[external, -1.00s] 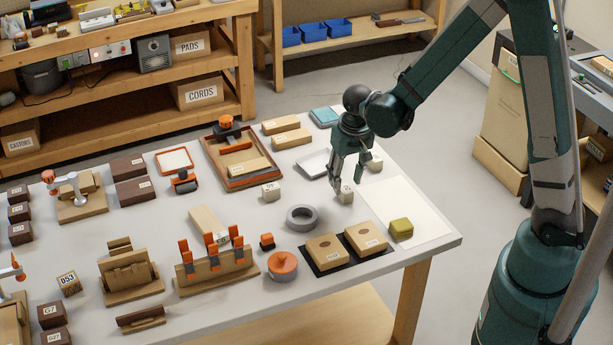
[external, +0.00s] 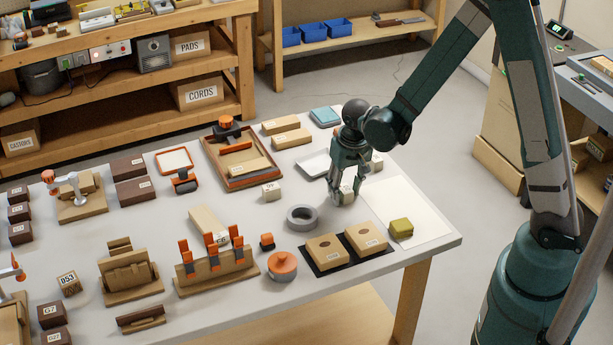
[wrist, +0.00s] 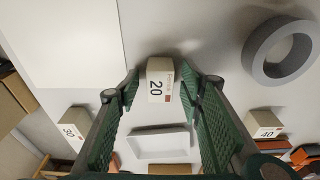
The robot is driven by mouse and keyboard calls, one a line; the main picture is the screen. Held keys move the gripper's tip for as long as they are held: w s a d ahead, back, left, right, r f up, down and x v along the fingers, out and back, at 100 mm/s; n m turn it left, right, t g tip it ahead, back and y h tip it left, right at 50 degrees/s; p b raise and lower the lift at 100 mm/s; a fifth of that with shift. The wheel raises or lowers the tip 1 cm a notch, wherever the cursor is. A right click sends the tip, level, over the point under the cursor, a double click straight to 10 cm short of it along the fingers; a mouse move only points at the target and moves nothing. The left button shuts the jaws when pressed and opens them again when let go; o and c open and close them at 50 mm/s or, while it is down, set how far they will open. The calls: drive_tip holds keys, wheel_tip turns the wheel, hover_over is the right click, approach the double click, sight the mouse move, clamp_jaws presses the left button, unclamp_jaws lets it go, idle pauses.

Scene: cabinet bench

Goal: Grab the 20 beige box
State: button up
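The beige box marked 20 (wrist: 160,82) sits on the table in the middle of the wrist view, between the tips of my gripper's two green fingers. In the external view the same box (external: 345,196) is partly hidden by the fingers. My gripper (external: 346,195) points down over it. In the wrist view my gripper (wrist: 162,90) is open, with a narrow gap visible between the box and the fingers; contact is not clear.
A box marked 30 (wrist: 73,125) and a box marked 40 (wrist: 265,124) stand to either side. A grey ring (external: 302,217) and a white tray (external: 316,163) are near. A white sheet (external: 420,212) lies to the right, with a yellow-green block (external: 401,229) on it.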

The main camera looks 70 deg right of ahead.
sight(346, 188)
drive_tip(key=c, duration=1)
drive_tip(key=shift+r, duration=0.15)
drive_tip(key=shift+r+p, duration=0.95)
drive_tip(key=shift+r, duration=3.9)
